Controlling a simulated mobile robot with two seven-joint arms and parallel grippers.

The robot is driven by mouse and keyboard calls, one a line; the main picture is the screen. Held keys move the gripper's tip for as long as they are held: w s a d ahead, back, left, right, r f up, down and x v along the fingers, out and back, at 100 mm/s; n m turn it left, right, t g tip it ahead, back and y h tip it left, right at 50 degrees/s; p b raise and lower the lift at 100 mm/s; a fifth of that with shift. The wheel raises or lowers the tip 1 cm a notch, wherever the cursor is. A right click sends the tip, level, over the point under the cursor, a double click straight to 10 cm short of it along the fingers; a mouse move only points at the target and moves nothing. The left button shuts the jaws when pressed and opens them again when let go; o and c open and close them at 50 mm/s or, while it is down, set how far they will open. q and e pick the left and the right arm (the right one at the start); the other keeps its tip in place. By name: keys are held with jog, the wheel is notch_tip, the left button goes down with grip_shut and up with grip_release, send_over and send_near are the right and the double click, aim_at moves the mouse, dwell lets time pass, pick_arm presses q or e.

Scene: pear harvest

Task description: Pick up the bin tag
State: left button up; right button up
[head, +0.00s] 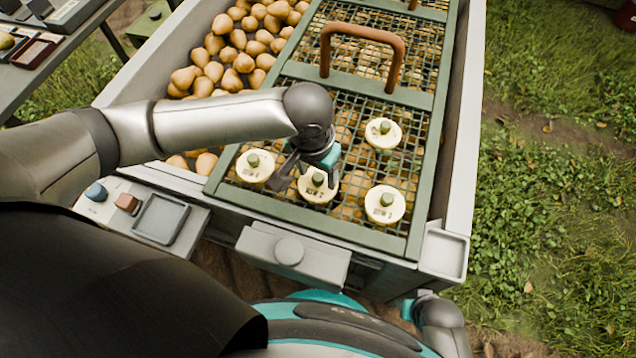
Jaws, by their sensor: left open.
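Several round cream bin tags with green knobs and dark print lie on the green-framed mesh lid of the pear bin. One tag (318,192) is right under my left gripper (308,176), which is open with its fingers pointing down around the knob. I cannot tell whether the fingers touch it. Another tag (254,172) lies just left of the gripper, a third tag (385,212) to the right, and one more (383,140) farther back. My right gripper is not in view.
The bin (462,150) holds many pears, partly under the mesh lid (423,190). A brown arched handle (397,62) rises from the lid behind the tags. A grey side panel with a small tray (160,219) is at the front left. Grass (550,220) lies to the right.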

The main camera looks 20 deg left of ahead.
pick_arm(q)
jog(key=shift+f, duration=0.3)
grip_shut()
dwell(0.5)
